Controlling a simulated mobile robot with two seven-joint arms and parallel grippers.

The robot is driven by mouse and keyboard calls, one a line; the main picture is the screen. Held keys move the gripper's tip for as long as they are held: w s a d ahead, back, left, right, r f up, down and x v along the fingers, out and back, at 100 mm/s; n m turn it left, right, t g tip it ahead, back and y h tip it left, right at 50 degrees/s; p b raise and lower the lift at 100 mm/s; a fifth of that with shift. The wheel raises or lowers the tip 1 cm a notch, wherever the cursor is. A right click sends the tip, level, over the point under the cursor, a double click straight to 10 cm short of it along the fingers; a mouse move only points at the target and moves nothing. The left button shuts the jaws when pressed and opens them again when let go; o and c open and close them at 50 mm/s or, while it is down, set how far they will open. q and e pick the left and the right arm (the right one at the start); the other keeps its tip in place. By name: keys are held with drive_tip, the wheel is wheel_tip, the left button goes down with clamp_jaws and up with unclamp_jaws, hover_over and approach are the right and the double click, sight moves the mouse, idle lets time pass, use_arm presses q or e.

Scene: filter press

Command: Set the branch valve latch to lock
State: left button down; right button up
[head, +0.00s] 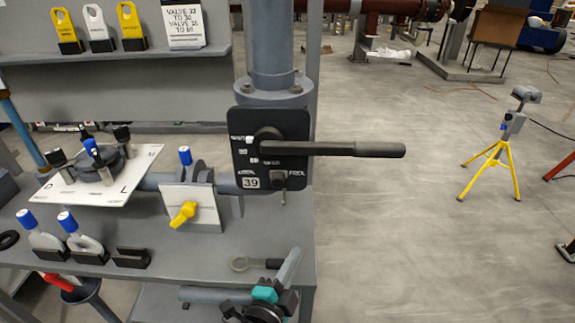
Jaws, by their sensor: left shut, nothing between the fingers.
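A black panel numbered 39 (247,125) stands upright below a grey column in the head view. Its long black lever (352,149) points right. The small grey latch (279,184) sits at the panel's lower edge, with a thin pin pointing down. Small white lettering flanks it, too small to read surely; the latch sits nearer the right-hand word. My left gripper (265,294), dark with teal parts, is at the bottom edge, below and apart from the latch. It is shut and empty, and partly cut off. My right gripper is not in view.
A grey shelf (150,267) holds a white plate (132,184) with a round clamped fitting, a yellow-handled valve (183,214) and blue-capped eye pieces (80,238). Open floor and a yellow tripod (491,170) are at right.

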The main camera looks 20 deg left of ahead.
sight(278, 179)
use_arm(q)
wheel_tip(278, 179, up, 12)
drive_tip(key=m+t+p, duration=0.1)
drive_tip(key=t+p, duration=0.1)
drive_tip(key=shift+a+f+m, duration=0.15)
drive_tip(key=shift+a+m, duration=0.25)
drive_tip(key=shift+a, duration=0.05)
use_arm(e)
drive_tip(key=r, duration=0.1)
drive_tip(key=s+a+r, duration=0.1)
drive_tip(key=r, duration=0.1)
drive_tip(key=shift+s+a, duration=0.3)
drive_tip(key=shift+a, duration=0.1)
use_arm(q)
drive_tip(key=shift+w, duration=0.15)
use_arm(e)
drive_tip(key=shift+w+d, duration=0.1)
